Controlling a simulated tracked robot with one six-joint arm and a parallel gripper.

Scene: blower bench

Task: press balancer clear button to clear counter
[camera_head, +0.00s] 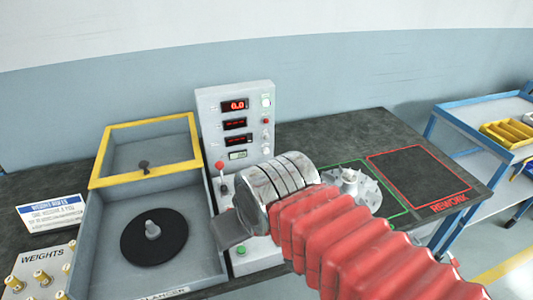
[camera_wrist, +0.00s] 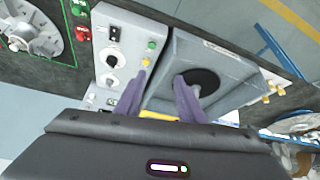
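The balancer (camera_head: 207,262) stands on the bench, with an upright display panel (camera_head: 206,105) reading 0.0 above two rows of red dashes and a small LCD. Small buttons line that panel's right side. In the wrist view, its lower control panel (camera_wrist: 103,75) carries a black switch, knobs, a green button (camera_wrist: 150,45) and a yellow button (camera_wrist: 146,62). I cannot read which is the clear button. My gripper (camera_wrist: 160,76) is open and empty, its purple fingers above the balancer, the left one near the lower panel. In the head view my arm hides part of that panel.
The yellow-framed lid (camera_head: 103,157) is raised behind the open chamber with a black disc (camera_head: 154,252). A metal impeller (camera_head: 351,187) lies in the green outline; the red rework area (camera_head: 419,172) is empty. Weights (camera_head: 41,277) sit at left.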

